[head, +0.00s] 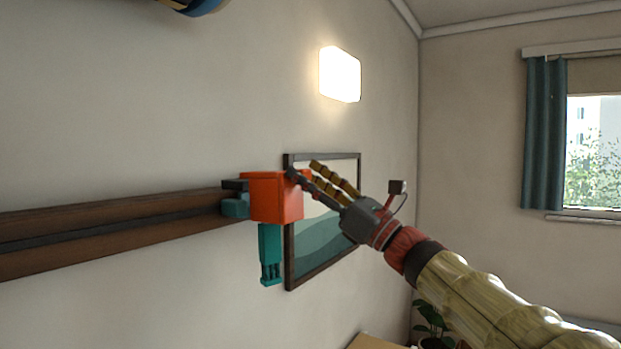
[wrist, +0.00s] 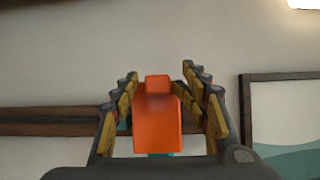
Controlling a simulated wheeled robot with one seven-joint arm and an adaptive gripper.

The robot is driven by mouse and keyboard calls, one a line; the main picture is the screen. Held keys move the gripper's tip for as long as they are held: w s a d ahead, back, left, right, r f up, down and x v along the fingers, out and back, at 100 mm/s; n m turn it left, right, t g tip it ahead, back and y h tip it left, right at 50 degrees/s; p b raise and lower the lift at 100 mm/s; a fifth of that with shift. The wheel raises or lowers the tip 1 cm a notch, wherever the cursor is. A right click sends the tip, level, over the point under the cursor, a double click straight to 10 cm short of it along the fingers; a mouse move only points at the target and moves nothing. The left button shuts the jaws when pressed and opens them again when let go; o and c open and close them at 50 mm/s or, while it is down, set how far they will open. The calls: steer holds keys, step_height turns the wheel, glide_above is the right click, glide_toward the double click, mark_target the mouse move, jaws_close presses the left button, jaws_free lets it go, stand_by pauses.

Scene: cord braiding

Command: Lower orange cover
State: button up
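The orange cover (head: 275,198) is a boxy piece at the right end of a wall rail in the head view. A teal part (head: 270,252) hangs below it. In the wrist view the orange cover (wrist: 157,125) is centred, with a smaller orange tab on top. My gripper (head: 303,169) reaches in from the right, its fingertips at the cover's upper right. In the wrist view my gripper (wrist: 160,76) is open, one finger on each side of the cover. A gap shows on the right; contact on the left cannot be told.
A brown wooden rail (head: 110,233) with a dark groove runs along the wall to the left. A framed picture (head: 325,255) hangs close behind the cover and gripper. A lit wall lamp (head: 340,74) is above. A curtained window is far right.

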steer(key=shift+s, duration=0.1)
steer(key=v, duration=1.2)
